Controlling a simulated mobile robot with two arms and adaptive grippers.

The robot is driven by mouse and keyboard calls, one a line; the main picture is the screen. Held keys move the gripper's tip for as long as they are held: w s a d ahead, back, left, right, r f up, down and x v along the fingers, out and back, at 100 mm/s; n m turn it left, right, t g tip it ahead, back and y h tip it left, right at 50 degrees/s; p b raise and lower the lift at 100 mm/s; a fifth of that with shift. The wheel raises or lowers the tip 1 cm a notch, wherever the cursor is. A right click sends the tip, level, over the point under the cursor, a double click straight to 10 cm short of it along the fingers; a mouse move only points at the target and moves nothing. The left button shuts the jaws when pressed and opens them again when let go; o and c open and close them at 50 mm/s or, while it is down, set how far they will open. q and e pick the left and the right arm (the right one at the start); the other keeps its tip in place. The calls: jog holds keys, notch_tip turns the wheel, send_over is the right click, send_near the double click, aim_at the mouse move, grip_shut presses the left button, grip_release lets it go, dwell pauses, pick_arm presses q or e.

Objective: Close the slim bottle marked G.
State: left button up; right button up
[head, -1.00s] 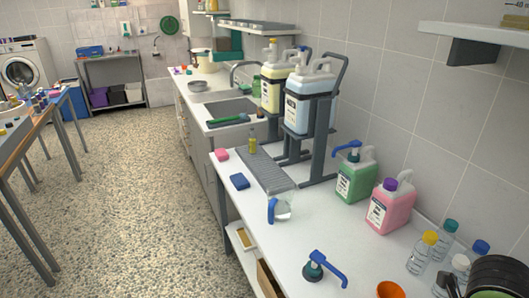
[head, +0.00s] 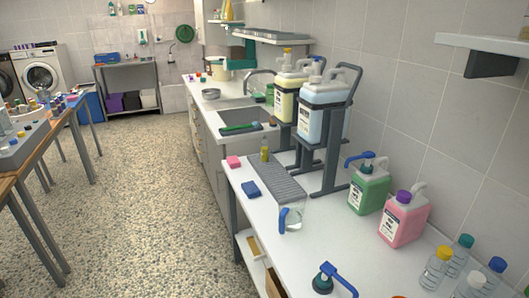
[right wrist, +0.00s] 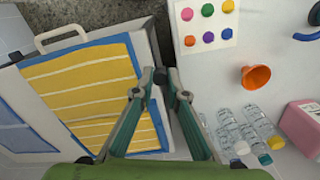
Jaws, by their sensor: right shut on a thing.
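Several small clear bottles with coloured caps stand at the lower right in the head view, among them a yellow-capped bottle (head: 435,270), a teal-capped bottle (head: 459,259) and a blue-capped bottle (head: 487,278). Clear bottles (right wrist: 252,112) also show in the right wrist view, right of my right gripper. I cannot make out a G on any of them. My right gripper (right wrist: 161,76) is shut on a small dark thing, mostly hidden between its fingertips; I cannot tell what it is. It is apart from the bottles. Neither gripper shows in the head view.
An orange funnel (right wrist: 257,78) and a card with coloured dots (right wrist: 208,24) lie on the counter near the bottles. A pink jug (head: 402,220) and a green pump jug (head: 368,190) stand by the wall. A yellow striped towel (right wrist: 90,80) lies left of my right gripper.

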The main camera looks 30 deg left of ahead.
jog(key=n, duration=0.3)
jog(key=d+n, duration=0.1)
jog(key=n, duration=0.2)
jog(key=d+r+n, duration=0.1)
jog(key=n, duration=0.3)
jog(key=shift+s+d, duration=0.1)
jog(key=shift+s, duration=0.25)
